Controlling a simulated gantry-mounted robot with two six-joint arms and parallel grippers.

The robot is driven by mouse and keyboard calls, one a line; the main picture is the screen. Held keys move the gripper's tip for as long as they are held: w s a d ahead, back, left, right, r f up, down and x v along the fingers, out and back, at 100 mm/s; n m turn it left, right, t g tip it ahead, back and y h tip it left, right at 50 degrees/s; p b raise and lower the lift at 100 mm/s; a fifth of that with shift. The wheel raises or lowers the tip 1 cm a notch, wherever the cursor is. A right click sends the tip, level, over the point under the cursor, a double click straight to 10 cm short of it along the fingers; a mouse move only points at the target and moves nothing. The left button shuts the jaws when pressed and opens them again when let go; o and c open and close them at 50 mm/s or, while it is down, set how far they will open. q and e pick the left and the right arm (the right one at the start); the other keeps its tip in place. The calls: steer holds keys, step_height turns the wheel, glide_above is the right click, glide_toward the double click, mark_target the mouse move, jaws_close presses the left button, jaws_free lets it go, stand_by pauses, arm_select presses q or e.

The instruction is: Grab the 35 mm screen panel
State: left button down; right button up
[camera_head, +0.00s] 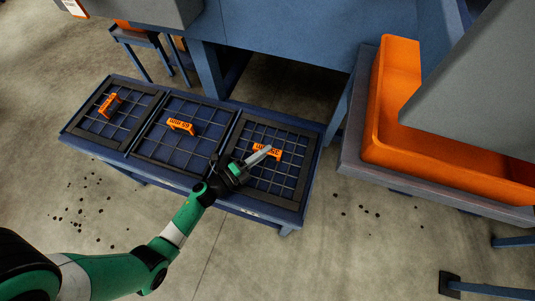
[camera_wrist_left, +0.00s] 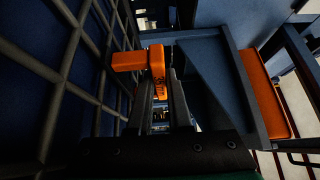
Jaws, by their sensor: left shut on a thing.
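Three dark-framed screen panels lie side by side on a blue table: a left panel (camera_head: 126,131), a middle panel (camera_head: 150,158) and a right panel (camera_head: 262,188). In the left wrist view, the fingers (camera_wrist_left: 162,95) are on either side of the handle (camera_wrist_left: 157,62), with the panel's wire grid (camera_wrist_left: 52,115) at the left. The right panel appears to lie flat on the table. My right gripper is not in view.
The blue table (camera_head: 245,210) has a raised edge around the panels. A large orange tray (camera_head: 393,85) on a stand is to the right. A blue machine frame (camera_head: 206,70) rises behind. Dark bits lie on the open floor nearby.

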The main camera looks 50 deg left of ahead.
arm_select(q)
steer(key=shift+r, duration=0.2)
stand_by(0.3)
steer(key=shift+r, duration=0.1)
